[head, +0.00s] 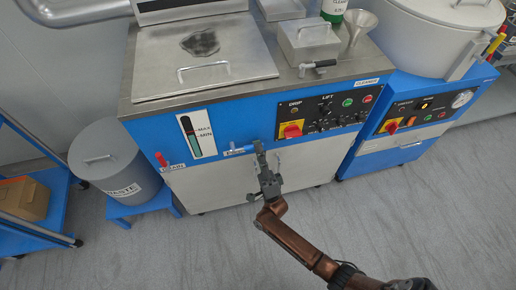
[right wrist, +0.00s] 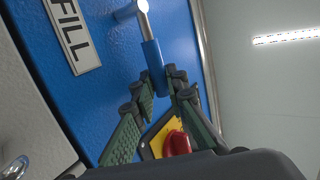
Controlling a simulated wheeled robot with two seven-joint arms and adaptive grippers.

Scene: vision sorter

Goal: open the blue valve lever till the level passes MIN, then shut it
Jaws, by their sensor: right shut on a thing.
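The blue valve lever (head: 238,151) sticks out from the blue front panel of the machine, by a small label. In the right wrist view the lever (right wrist: 152,58) has a blue sleeve on a metal stem, beside a FILL label (right wrist: 73,35). My right gripper (head: 260,150) is shut on the lever's free end; its fingertips (right wrist: 162,88) close around the sleeve. The level gauge (head: 190,136) has MAX and MIN marks; its column is dark above and teal below, with the boundary close to MIN. I cannot tell exactly which side. My left gripper is out of view.
A red DRAIN lever (head: 161,160) is left of the gauge. A control panel with a red knob on yellow (head: 291,130) is just right of my gripper. A grey waste bin (head: 112,160) stands at left. The floor in front is clear.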

